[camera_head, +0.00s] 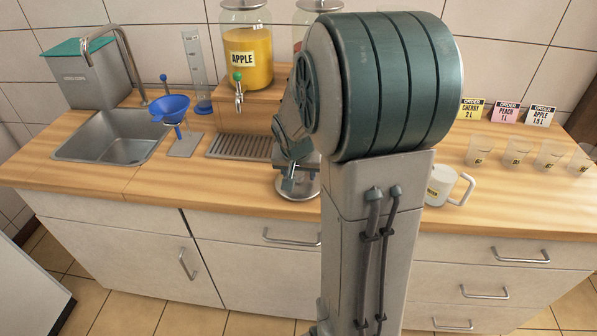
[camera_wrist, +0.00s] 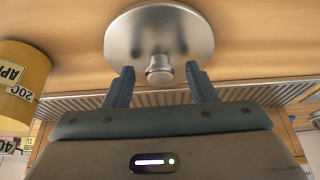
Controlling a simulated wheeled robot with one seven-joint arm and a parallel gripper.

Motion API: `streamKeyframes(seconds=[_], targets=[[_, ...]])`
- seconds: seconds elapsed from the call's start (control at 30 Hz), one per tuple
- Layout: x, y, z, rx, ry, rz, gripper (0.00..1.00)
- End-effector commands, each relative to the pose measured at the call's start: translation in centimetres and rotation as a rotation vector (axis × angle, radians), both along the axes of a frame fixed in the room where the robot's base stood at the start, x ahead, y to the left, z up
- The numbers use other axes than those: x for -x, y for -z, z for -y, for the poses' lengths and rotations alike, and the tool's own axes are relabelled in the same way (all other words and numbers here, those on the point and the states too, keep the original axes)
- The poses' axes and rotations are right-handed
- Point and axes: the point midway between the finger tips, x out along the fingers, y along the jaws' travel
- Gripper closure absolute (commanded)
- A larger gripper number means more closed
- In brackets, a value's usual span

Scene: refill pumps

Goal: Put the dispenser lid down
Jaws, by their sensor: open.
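The dispenser lid is a round silver metal disc with a small knob. In the wrist view the lid (camera_wrist: 190,40) lies flat on the wooden counter (camera_wrist: 262,45), knob facing the camera. My gripper (camera_wrist: 160,84) has its two dark fingers apart, one on each side of the knob, with gaps visible between fingers and knob. In the head view the lid (camera_head: 300,190) shows at the counter's front edge area, partly covered by my gripper (camera_head: 290,184) and arm.
An apple dispenser (camera_head: 248,60) with yellow juice stands on a wooden stand behind a drip grate (camera_head: 240,147). A second dispenser is mostly hidden by my arm. A blue funnel (camera_head: 170,108) and sink (camera_head: 118,138) are left. A white pitcher (camera_head: 440,186) and several cups stand right.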

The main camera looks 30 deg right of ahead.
Motion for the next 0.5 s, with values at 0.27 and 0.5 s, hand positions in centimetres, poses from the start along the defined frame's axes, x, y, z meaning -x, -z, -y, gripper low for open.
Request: streamKeyframes(seconds=[0.27, 0.5], targets=[[1.2, -4.2, -0.9, 0.002, 0.0, 0.007, 0.49], [2.8, -8.5, -1.9, 0.001, -0.001, 0.005, 0.49]])
